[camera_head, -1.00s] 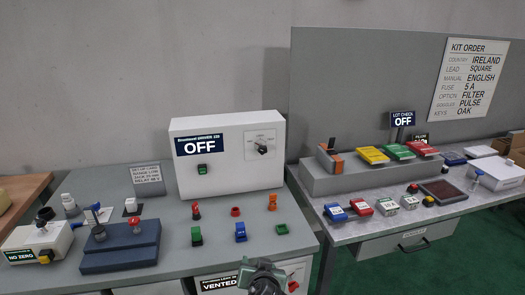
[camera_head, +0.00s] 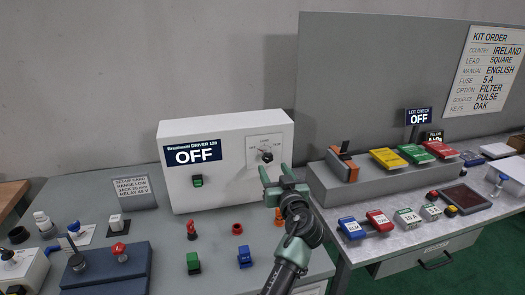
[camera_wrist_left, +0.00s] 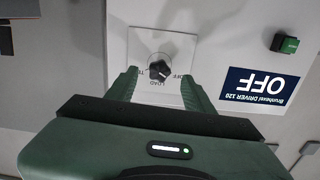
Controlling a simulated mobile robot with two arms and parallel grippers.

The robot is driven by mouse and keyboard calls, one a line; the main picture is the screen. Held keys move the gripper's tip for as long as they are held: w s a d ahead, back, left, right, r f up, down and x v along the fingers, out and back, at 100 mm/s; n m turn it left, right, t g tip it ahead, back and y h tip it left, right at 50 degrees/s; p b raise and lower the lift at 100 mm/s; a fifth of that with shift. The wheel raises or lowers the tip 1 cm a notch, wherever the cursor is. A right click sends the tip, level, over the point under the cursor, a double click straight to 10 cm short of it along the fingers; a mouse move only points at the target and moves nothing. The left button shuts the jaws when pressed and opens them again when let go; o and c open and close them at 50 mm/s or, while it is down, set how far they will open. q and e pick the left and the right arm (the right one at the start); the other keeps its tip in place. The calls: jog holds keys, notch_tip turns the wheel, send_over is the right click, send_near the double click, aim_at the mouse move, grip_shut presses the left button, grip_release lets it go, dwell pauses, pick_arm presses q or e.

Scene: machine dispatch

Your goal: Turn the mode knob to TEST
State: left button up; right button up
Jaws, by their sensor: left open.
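The mode knob (camera_head: 267,156) is a small dark knob on a pale dial plate at the right of the white driver box (camera_head: 225,185). The box's display (camera_head: 192,153) reads OFF. In the left wrist view, which is upside down, the knob (camera_wrist_left: 158,68) shows between the two finger ends, with the label OFF on its right, LOAD below and a label starting with T partly hidden on its left. My left gripper (camera_head: 274,169) is open and empty in front of the knob; I cannot tell whether a finger touches it. My right gripper is not in view.
A green button (camera_head: 197,181) sits below the display. Several red, green and blue parts stand on the bench in front of the box. A grey panel (camera_head: 375,90) and a second bench with coloured blocks (camera_head: 389,158) are at the right.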

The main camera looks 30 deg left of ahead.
aim_at(268, 159)
pick_arm(q)
jog(key=p+x, duration=0.1)
jog(key=x, duration=0.3)
jog(key=p+x, duration=0.1)
jog(key=x, duration=0.1)
jog(key=shift+w+a+r+p, duration=0.1)
jog(key=shift+r+p, duration=0.25)
jog(key=shift+w+a+f, duration=0.1)
jog(key=shift+w+a, duration=0.15)
jog(key=shift+a, duration=0.05)
jog(key=shift+w+a+f, duration=0.1)
jog(key=shift+c, duration=0.2)
grip_shut()
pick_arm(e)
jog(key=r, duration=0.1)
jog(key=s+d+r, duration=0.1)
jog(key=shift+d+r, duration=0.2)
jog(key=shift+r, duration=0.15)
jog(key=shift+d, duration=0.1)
